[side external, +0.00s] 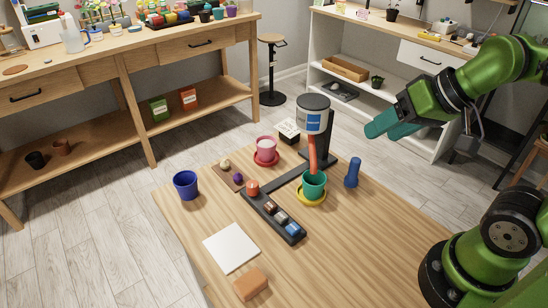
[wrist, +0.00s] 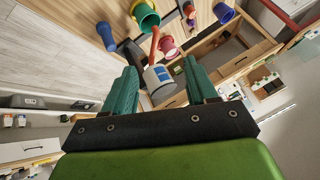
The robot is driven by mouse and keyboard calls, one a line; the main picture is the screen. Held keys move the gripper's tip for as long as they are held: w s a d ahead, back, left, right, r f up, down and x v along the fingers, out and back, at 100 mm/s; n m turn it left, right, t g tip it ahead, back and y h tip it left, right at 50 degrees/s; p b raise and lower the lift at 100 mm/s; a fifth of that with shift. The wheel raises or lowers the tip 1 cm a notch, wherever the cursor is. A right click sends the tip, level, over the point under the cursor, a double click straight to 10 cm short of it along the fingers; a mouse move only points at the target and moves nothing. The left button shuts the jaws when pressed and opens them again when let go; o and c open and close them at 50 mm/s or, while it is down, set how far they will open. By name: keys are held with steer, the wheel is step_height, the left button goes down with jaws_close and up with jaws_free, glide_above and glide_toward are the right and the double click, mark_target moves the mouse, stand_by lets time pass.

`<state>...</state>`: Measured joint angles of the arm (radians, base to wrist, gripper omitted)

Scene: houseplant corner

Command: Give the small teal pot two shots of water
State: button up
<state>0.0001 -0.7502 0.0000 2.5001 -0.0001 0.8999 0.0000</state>
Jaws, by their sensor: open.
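The small teal pot (side external: 314,188) stands upright on a yellow saucer (side external: 311,199) on the wooden table. It also shows in the wrist view (wrist: 147,17). Above it hangs the dispenser (side external: 314,118), a pale cylinder with a blue label and an orange spout (side external: 312,152) pointing down at the pot; whether water flows cannot be told. A dark bar (side external: 262,200) beside it carries a round orange knob (side external: 252,187) and several small blocks (side external: 281,217). My gripper (side external: 378,127) is open and empty, in the air right of the dispenser. In the wrist view, its fingers (wrist: 161,85) are apart, with the dispenser beyond them.
A pink pot (side external: 266,146) on a red saucer, a dark blue pot (side external: 186,186), a blue upright object (side external: 352,172), a white sheet (side external: 231,248) and an orange block (side external: 250,284) share the table. The dispenser's black stand (side external: 320,150) rises behind the teal pot. The front right tabletop is clear.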

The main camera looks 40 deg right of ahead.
steer(key=shift+c, duration=0.4)
jaws_close()
stand_by(1.3)
